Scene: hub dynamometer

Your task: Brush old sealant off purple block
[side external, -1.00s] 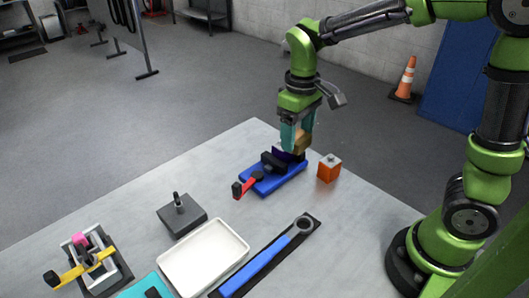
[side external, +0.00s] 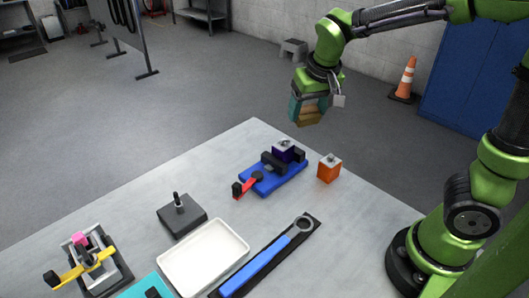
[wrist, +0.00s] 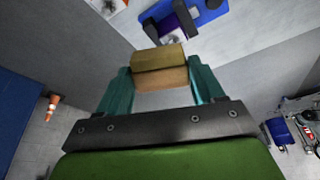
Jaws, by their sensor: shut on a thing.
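The purple block (side external: 283,152) sits in a blue fixture (side external: 262,181) with black jaws and a red-handled lever. A patchy light-grey layer with a dark spot shows on the block's top. The block also shows in the wrist view (wrist: 183,24), near the top edge. My gripper (side external: 309,107), with teal fingers, is shut on a tan brush-like block (wrist: 160,66). I hold it in the air well above the fixture, apart from the purple block. Whether bristles show on it is hard to tell.
An orange block (side external: 329,168) with a grey top stands right of the fixture. A dark grey stand with a post (side external: 181,214), a white tray (side external: 203,257), a blue wrench (side external: 268,262) and a yellow-handled clamp (side external: 88,266) lie nearer the camera. The air around my gripper is clear.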

